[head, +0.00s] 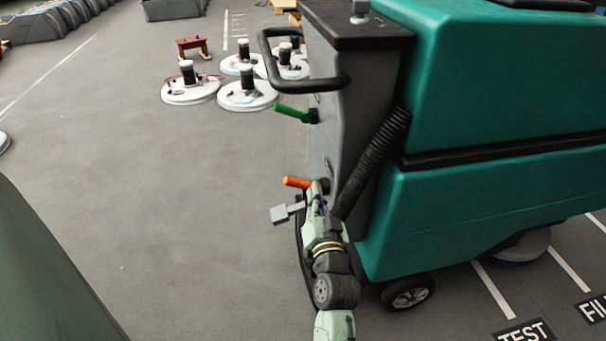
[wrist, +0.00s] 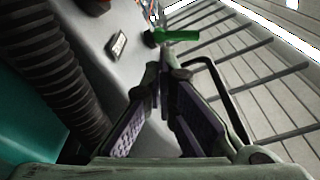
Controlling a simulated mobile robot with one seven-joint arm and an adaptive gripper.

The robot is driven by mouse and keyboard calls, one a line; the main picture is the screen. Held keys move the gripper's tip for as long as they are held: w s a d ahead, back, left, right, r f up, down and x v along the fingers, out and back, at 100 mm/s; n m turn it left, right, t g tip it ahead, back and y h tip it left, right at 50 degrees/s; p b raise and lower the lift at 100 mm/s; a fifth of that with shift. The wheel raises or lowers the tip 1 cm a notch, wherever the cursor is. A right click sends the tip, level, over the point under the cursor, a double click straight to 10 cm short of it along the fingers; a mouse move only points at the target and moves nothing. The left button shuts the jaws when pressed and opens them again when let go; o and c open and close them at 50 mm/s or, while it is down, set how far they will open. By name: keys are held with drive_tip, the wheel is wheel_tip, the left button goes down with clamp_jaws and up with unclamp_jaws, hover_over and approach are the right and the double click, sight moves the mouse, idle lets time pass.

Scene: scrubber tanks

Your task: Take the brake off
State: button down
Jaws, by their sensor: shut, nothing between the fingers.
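A teal and dark grey floor scrubber (head: 345,110) stands at the right in the head view. Its grey rear panel carries a green lever (head: 293,113) higher up and an orange lever (head: 297,182) lower down. I cannot tell from any marking which one is the brake. My gripper (head: 317,190) is close to the panel at the orange lever's base, partly covering it; contact is unclear. In the wrist view my gripper (wrist: 163,78) is shut and empty, and the green lever (wrist: 175,35) shows beyond its fingertips. The orange lever cannot be made out there.
A grey pedal-like block (head: 280,214) juts out left of my gripper. A ribbed black hose (head: 373,160) runs down the panel, also at left in the wrist view (wrist: 50,70). A black handle (head: 310,86) sticks out above.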

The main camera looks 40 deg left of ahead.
drive_tip(key=shift+a+r, duration=0.1)
drive_tip(key=r+p, duration=0.2)
drive_tip(key=p, duration=0.1)
hover_over(301, 184)
drive_tip(key=w+d, duration=0.1)
drive_tip(key=d, duration=0.1)
drive_tip(key=shift+s+a+f, duration=0.15)
drive_tip(key=shift+s+f, duration=0.05)
drive_tip(key=shift+f, duration=0.55)
drive_tip(key=shift+s+a+f, duration=0.15)
drive_tip(key=shift+a+f, duration=0.05)
drive_tip(key=shift+f, duration=0.5)
drive_tip(key=shift+s+a+f, duration=0.15)
drive_tip(key=shift+s+f, duration=0.05)
drive_tip(key=shift+f, duration=0.55)
drive_tip(key=shift+s+a+f+n+b, duration=0.1)
drive_tip(key=shift+s+f+n+b, duration=0.05)
drive_tip(key=shift+n+b, duration=0.25)
